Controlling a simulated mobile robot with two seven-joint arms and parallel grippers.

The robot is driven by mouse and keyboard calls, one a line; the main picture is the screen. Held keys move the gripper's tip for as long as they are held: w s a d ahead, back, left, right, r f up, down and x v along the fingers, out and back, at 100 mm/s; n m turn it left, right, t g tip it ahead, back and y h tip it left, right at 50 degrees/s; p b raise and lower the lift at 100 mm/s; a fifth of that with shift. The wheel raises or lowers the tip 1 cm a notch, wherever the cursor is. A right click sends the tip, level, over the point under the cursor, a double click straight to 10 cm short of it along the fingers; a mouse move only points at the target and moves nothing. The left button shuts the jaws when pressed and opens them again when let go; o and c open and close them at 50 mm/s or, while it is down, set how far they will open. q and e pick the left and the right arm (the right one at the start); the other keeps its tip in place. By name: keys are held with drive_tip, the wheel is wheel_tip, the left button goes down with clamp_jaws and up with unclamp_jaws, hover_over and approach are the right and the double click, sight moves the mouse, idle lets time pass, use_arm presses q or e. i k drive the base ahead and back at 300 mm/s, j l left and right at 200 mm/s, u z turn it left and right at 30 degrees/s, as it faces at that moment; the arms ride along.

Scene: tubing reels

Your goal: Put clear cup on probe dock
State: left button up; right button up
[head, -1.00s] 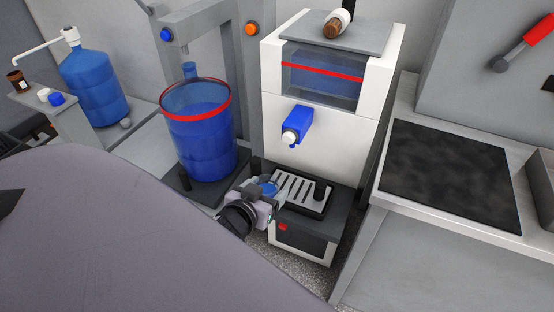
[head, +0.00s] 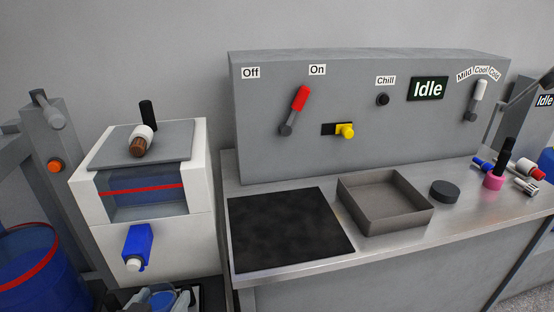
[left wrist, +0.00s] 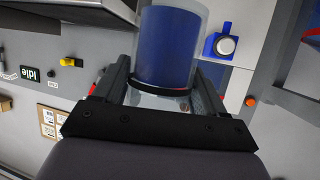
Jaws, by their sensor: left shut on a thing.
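The clear cup (left wrist: 170,45), with blue liquid in it, is upright between the fingers of my left gripper (left wrist: 163,88) in the left wrist view. The gripper is shut on it near its dark-ringed end. In the head view the cup (head: 160,299) shows only partly at the bottom edge, below the blue spout of the white dispenser. No part in view is clearly marked as the probe dock, so I cannot tell which it is. My right gripper is not in view.
The white dispenser (head: 185,235) stands left of a steel counter. The counter holds a dark plate (head: 285,230), an open grey tray (head: 385,228), a black disc (head: 444,191) and a pink-based black item (head: 494,182). A blue drum (head: 30,285) is at the left.

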sight(446, 188)
drive_tip(key=i+l+z, duration=0.1)
drive_tip(key=l, duration=0.3)
drive_tip(key=i+l, duration=0.1)
drive_tip(key=l, duration=0.35)
drive_tip(key=i+l+z, duration=0.15)
drive_tip(key=l, duration=0.65)
drive_tip(key=i+l+z, duration=0.15)
drive_tip(key=l, duration=0.25)
drive_tip(key=i+l+z, duration=0.1)
drive_tip(key=l, duration=0.3)
drive_tip(key=i, duration=0.05)
